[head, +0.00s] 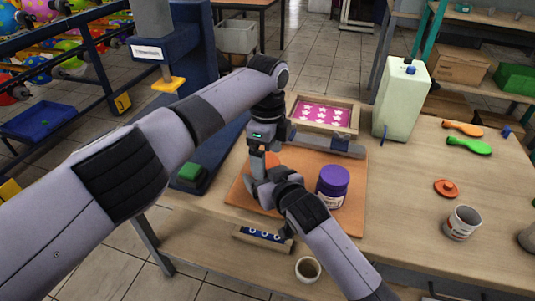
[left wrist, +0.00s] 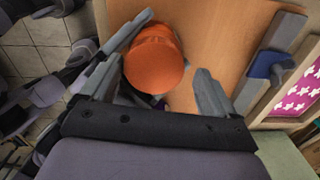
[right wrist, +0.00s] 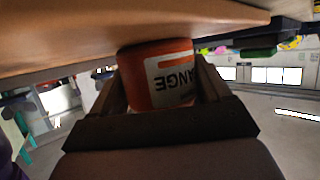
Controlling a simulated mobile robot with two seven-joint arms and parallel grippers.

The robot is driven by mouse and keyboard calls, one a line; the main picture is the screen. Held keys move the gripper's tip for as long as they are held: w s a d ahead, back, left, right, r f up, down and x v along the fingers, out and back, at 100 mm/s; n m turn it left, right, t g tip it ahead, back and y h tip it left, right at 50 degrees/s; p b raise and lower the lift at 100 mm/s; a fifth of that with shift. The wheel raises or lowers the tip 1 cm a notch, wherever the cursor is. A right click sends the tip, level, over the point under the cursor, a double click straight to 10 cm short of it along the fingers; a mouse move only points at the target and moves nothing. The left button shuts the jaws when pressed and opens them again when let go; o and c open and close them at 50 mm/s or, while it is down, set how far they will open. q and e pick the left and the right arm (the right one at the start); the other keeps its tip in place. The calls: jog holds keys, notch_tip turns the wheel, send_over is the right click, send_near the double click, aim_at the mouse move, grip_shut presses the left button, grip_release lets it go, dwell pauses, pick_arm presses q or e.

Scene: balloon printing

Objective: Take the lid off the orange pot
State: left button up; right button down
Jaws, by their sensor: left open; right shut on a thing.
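The orange pot (right wrist: 165,75) is gripped at its side by my right gripper (right wrist: 163,88), which is shut on it. Its label, reading "ANGE", shows upside down in the right wrist view. Its round orange lid (left wrist: 155,58) is on top in the left wrist view. My left gripper (left wrist: 163,78) is open, with one finger on each side of the lid, closer on the left. I cannot tell whether a finger touches it. In the head view, the arms and grippers hide most of the pot; a small orange part (head: 271,160) shows.
A purple pot (head: 333,187) stands on the orange-brown board (head: 352,215), right of the grippers. A framed pink screen (head: 325,114) lies behind. A pale canister (head: 401,100), orange disc (head: 446,188), grey cup (head: 463,222) and spatulas (head: 469,145) are farther right. The table's middle right has free room.

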pick_arm(q)
jog(key=shift+s, duration=0.15)
pick_arm(e)
jog(key=shift+w+d, duration=0.15)
jog(key=shift+d, duration=0.1)
pick_arm(q)
jog(key=shift+r, duration=0.1)
notch_tip(320, 180, up, 4)
jog(key=shift+d+r, duration=0.1)
jog(key=shift+r, duration=0.1)
jog(key=shift+c, duration=0.3)
pick_arm(e)
jog(key=shift+f, duration=0.1)
pick_arm(q)
notch_tip(320, 180, up, 3)
jog(key=m, duration=0.3)
pick_arm(e)
jog(key=shift+a, duration=0.1)
pick_arm(q)
jog(key=shift+f, duration=3.9)
jog(key=c, duration=1.1)
jog(key=shift+r+n, duration=0.1)
jog(key=shift+n, duration=1.5)
pick_arm(e)
jog(key=shift+a, duration=0.15)
